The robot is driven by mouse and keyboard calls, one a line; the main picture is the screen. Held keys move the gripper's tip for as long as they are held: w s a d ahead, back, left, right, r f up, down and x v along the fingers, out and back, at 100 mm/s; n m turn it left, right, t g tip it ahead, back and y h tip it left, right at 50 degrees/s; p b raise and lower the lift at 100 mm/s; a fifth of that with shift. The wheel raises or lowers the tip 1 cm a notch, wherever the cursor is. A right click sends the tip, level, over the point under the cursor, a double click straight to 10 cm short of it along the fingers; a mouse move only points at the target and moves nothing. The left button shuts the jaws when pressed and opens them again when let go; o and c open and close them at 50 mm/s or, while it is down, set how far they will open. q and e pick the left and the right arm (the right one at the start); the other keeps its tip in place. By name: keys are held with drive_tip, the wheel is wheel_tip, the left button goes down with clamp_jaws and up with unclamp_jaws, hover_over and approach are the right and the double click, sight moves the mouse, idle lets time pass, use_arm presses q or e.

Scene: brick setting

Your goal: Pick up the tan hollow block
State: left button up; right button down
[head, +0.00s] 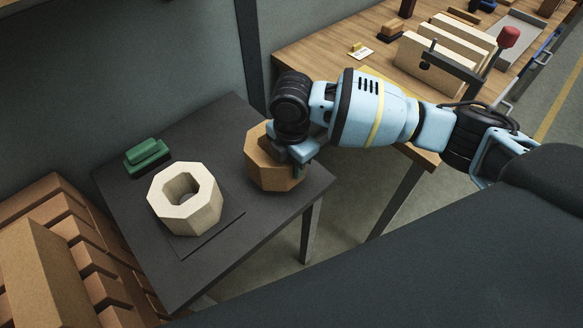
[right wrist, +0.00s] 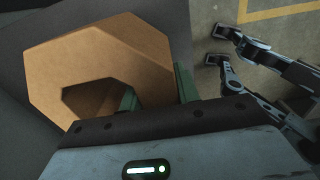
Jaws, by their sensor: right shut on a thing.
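The tan hollow block (head: 266,167) is an octagonal block at the right end of the dark table. My right gripper (head: 296,158) is over its right side, shut on its wall. In the right wrist view the block (right wrist: 125,52) shows its top face and central hole, with the green fingers (right wrist: 155,94) on either side of the near wall. I cannot tell whether the block still touches the table. In the head view my gripper hides part of the block's top and its hole. My left gripper is not in view.
A cream hollow octagonal block (head: 190,200) stands left of the tan one on the dark table (head: 140,240). Stacked bricks (head: 60,250) stand at left. A wooden workbench (head: 310,52) with upright boards is behind my right arm.

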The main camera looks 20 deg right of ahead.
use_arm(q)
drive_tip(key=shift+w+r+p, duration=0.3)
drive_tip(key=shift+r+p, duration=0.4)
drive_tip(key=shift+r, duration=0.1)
use_arm(e)
drive_tip(key=s+r, duration=0.1)
drive_tip(key=s, duration=1.5)
drive_tip(key=shift+d+r, duration=0.2)
drive_tip(key=shift+d, duration=0.1)
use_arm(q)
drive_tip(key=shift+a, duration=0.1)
use_arm(e)
drive_tip(key=shift+w, duration=0.1)
